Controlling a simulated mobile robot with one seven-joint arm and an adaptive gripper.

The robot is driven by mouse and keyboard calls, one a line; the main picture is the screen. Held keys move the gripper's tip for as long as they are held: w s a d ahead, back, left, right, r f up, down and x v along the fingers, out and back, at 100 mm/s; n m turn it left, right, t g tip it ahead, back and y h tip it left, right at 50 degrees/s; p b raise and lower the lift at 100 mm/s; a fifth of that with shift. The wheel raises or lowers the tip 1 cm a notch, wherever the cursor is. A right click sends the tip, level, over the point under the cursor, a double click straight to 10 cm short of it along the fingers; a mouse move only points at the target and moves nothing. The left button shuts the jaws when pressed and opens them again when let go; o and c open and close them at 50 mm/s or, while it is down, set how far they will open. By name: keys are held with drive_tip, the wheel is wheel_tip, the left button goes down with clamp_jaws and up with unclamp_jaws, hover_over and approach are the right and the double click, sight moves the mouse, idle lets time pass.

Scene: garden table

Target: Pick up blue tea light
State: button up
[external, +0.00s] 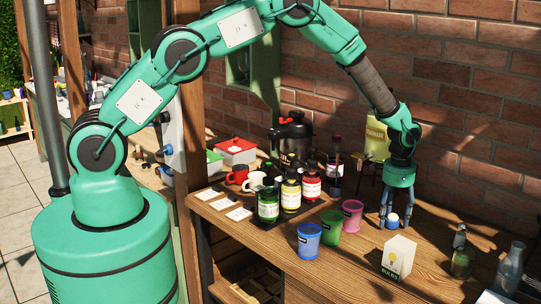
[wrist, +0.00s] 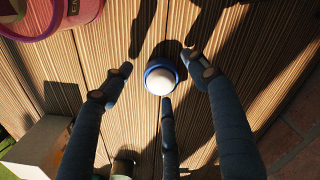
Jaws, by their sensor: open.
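The blue tea light (external: 392,220) stands on the wooden table under my gripper (external: 395,226). It has a blue rim and a white rounded top. In the wrist view the blue tea light (wrist: 160,78) lies between the dark fingers of my gripper (wrist: 158,68). One finger is to its left, one to its right and a third just below it in the picture. The fingers are spread open and grip nothing. Whether the lower finger touches it I cannot tell. In the external view the fingers come down around it and partly hide it.
A white bulbs box (external: 398,257) stands close in front of the gripper. A pink cup (external: 352,215), green cup (external: 331,227) and blue cup (external: 309,241) stand to its left. Glass bottles (external: 509,268) are at the right. A brick wall (external: 480,100) rises behind the table.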

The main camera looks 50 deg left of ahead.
drive_tip(key=shift+f, duration=0.3)
idle(0.4)
drive_tip(key=c, duration=1.3)
